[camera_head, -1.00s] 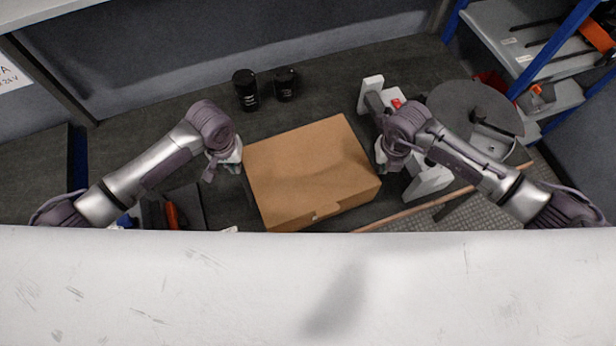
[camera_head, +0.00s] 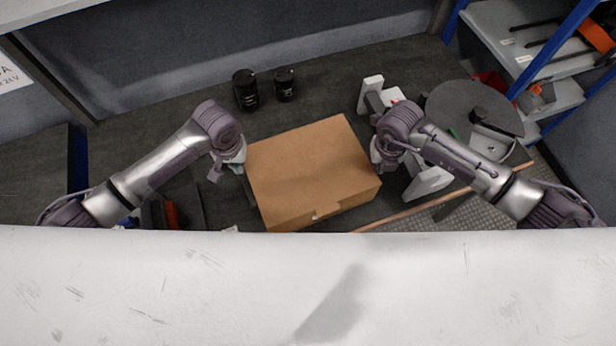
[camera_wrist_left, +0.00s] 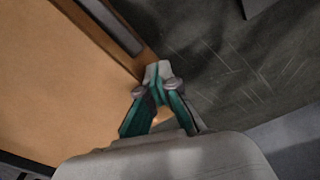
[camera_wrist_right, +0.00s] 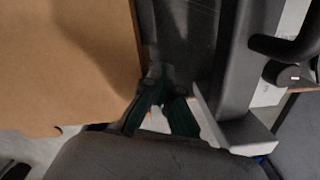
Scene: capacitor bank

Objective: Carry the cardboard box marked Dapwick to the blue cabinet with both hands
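The closed brown cardboard box (camera_head: 312,172) lies in the middle of the head view; no Dapwick marking is legible. My left gripper (camera_head: 238,165) is at its left side and my right gripper (camera_head: 379,158) at its right side. In the left wrist view the left fingertips (camera_wrist_left: 158,72) are together at the box (camera_wrist_left: 50,80) edge. In the right wrist view the right fingertips (camera_wrist_right: 157,75) are together close beside the box (camera_wrist_right: 70,65). I cannot tell whether either touches it. A blue-framed shelf unit (camera_head: 548,60) stands at upper right; whether it is the blue cabinet is unclear.
Two black cylinders (camera_head: 246,92) stand behind the box. A grey and white device (camera_head: 372,85) and a round dark disc (camera_head: 460,108) are to the right. A wooden rod (camera_head: 440,200) lies at front right. A pale surface (camera_head: 300,285) fills the foreground.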

